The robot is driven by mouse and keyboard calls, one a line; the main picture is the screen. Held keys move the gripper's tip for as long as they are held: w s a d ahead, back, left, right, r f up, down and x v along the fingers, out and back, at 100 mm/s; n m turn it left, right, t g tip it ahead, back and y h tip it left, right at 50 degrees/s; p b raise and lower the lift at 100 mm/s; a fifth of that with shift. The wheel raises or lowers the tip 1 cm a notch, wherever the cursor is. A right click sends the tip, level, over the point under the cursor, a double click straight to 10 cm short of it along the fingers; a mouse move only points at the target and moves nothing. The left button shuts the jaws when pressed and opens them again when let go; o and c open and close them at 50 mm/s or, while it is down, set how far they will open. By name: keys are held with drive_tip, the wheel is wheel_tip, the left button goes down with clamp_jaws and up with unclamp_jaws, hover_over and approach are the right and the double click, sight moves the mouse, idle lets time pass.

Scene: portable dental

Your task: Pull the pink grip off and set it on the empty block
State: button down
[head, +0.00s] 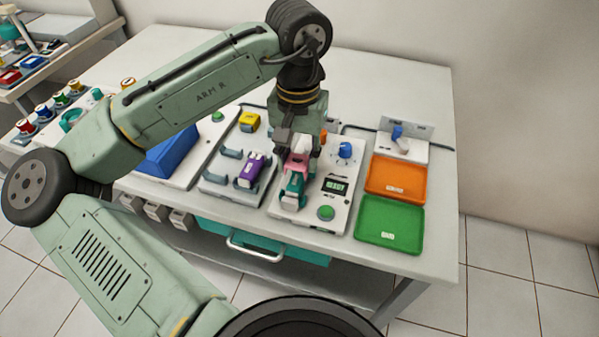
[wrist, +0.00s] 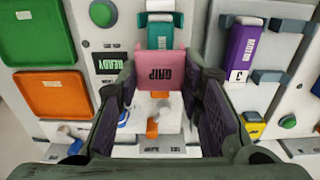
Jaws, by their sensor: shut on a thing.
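The pink grip (wrist: 163,62), marked GRIP, sits at the end of a teal handpiece (wrist: 159,34) in the wrist view. In the head view the pink grip (head: 297,160) is partly hidden by my fingers, with the teal handpiece (head: 294,184) lying on the white panel in front of it. My gripper (head: 297,150) points down over the panel. Its two fingers, also in the wrist view (wrist: 161,74), are shut on the sides of the pink grip. The grip still touches the teal piece. I cannot tell which part is the empty block.
A green READY display (head: 337,186), a green button (head: 326,212) and a blue knob (head: 345,149) are close by. Orange (head: 396,178) and green (head: 390,222) trays lie right. The table's back is clear.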

drive_tip(key=shift+r+p, duration=1.25)
drive_tip(key=shift+r, duration=0.2)
idle(0.6)
